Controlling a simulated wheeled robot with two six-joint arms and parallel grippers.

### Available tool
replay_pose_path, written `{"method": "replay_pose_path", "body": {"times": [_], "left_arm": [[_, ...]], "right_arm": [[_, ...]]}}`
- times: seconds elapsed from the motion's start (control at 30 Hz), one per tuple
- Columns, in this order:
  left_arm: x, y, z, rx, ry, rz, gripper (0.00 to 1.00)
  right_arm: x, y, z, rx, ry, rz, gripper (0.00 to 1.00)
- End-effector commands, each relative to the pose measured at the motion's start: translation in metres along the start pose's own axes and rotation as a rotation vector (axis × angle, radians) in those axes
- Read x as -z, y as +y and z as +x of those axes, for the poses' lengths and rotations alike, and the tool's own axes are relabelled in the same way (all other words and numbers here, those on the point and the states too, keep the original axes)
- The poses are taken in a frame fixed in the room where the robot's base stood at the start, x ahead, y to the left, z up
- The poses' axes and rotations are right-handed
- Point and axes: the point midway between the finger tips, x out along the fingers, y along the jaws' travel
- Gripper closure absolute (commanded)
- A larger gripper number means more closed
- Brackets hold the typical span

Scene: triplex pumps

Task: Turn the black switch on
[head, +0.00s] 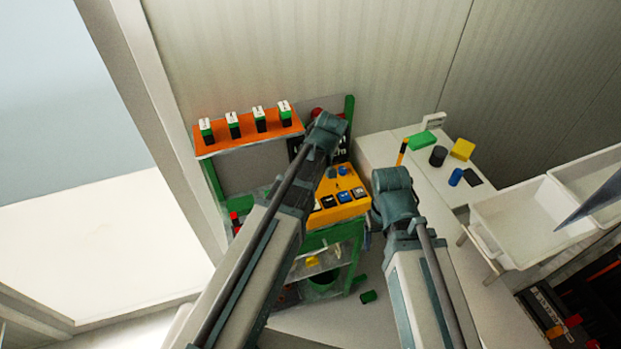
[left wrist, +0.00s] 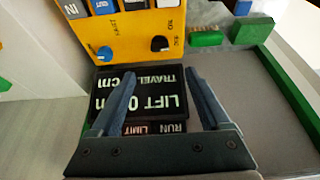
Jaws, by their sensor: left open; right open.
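The black switch (left wrist: 159,43) is a round knob on the yellow control box, with ON and OFF lettering beside it. It also shows small in the head view (head: 332,172). My left gripper (left wrist: 161,74) is open and empty over the black display, its fingertips pointing toward the yellow box (left wrist: 130,23) and apart from the switch. In the head view the left arm's wrist hides part of the display. My right gripper (head: 393,196) is open beside the box's right side; its fingers are mostly hidden by its own wrist.
A blue knob (left wrist: 104,53) sits beside the black switch, and several push buttons (head: 345,196) line the box. A white table (head: 455,190) holds loose blocks at the right, near a white bin (head: 520,225).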

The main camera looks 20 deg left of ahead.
Motion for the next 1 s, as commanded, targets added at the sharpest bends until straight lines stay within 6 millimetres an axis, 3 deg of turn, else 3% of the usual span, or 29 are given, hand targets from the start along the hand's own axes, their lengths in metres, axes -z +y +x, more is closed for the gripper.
{"method": "replay_pose_path", "body": {"times": [0.7,1.0], "left_arm": [[-0.002,0.001,0.108,0.001,-0.001,0.0,0.2],[-0.001,0.0,0.13,0.0,-0.001,0.001,0.2]], "right_arm": [[0.006,-0.009,0.1,-0.003,0.0,-0.011,0.25],[0.007,-0.011,0.12,-0.002,0.0,-0.01,0.25]]}}
